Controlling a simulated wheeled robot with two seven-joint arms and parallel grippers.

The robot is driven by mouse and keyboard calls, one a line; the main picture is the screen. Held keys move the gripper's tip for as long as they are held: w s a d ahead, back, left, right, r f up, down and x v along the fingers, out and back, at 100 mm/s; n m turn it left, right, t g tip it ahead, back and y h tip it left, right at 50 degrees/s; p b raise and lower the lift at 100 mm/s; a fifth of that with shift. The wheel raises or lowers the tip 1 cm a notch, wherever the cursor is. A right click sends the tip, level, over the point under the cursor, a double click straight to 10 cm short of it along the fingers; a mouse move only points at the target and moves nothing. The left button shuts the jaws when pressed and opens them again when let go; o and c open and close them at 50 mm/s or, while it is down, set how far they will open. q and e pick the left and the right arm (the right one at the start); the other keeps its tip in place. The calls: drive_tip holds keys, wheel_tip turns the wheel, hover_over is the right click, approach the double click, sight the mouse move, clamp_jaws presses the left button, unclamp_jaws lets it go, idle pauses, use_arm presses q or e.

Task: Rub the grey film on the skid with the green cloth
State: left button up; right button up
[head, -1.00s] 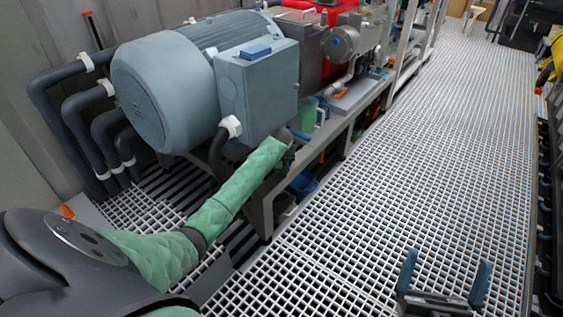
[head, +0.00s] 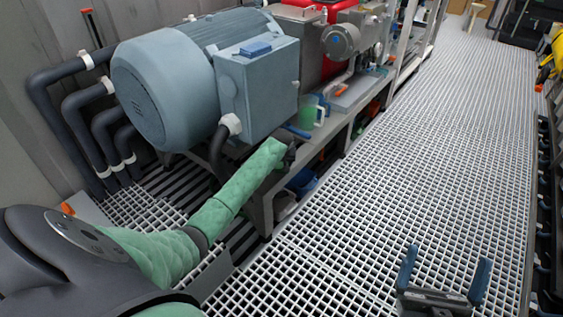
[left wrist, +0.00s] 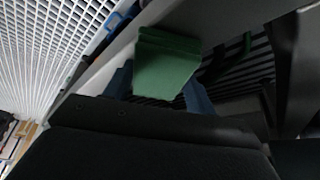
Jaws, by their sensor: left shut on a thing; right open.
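The green cloth (left wrist: 166,64) is between the blue fingers of my left gripper (left wrist: 165,85) in the left wrist view. Its far edge is close to a grey beam of the skid (left wrist: 215,17); I cannot tell whether they touch. In the head view my left gripper (head: 287,152) is at the near end of the skid (head: 333,125), below the grey-blue motor box, mostly hidden by my green-sleeved arm. The cloth cannot be made out there. I cannot pick out the grey film in either view. My right gripper (head: 447,258) is open and empty above the grating.
A large grey-blue motor (head: 165,90) with a junction box (head: 262,90) stands over the skid. A green jug (head: 307,113) stands on the skid beyond my left gripper. Dark pipes (head: 70,115) run at the left. The white floor grating (head: 430,150) is clear at the right.

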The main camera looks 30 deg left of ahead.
use_arm(q)
drive_tip(key=shift+d+r+p, duration=0.2)
drive_tip(key=shift+d+p, duration=0.4)
drive_tip(key=shift+s+d+f+p, duration=0.1)
drive_tip(key=shift+s+d+p, duration=0.05)
drive_tip(key=shift+d+p, duration=1)
drive_tip(key=shift+d+f+p, duration=0.1)
drive_tip(key=shift+f+p, duration=0.05)
drive_tip(key=shift+p, duration=0.25)
drive_tip(key=shift+a+p, duration=0.5)
drive_tip(key=shift+a, duration=1.1)
drive_tip(key=shift+a+f, duration=0.15)
drive_tip(key=shift+a, duration=0.3)
drive_tip(key=shift+r+p, duration=0.95)
drive_tip(key=shift+p, duration=0.15)
wheel_tip(320, 180, up, 4)
drive_tip(key=p, duration=0.4)
drive_tip(key=shift+r, duration=0.15)
